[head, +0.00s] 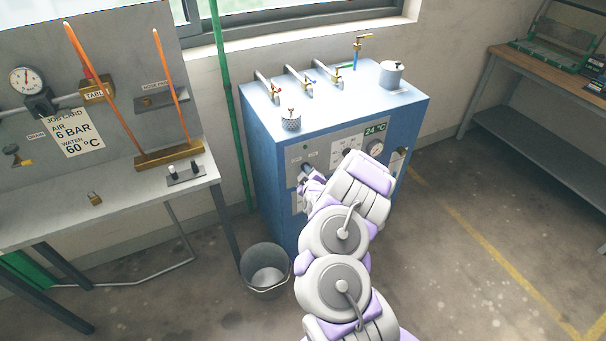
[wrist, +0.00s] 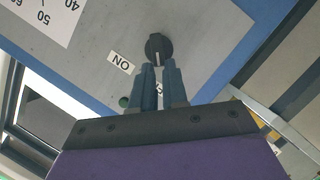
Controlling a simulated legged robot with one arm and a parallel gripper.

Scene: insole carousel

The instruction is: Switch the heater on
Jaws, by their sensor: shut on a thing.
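The heater is a blue cabinet (head: 262,150) with a grey front panel, and its display (head: 375,129) appears to read 24 °C. In the wrist view, a round black switch knob (wrist: 157,43) with a white mark sits on the panel. A white ON label (wrist: 121,63) is beside it, seen upside down. A second label between my fingers is mostly hidden. My gripper (wrist: 159,66) is shut on the knob, one finger on each side of its lower part. In the head view, my gripper (head: 308,180) is at the panel's left part, and my arm hides much of the front.
A metal bucket (head: 265,270) stands on the floor left of my arm. A grey workbench (head: 110,207) with a job card (head: 72,132) stands to the left. Several taps and a lidded pot (head: 391,75) are on the cabinet top. The floor at right is clear.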

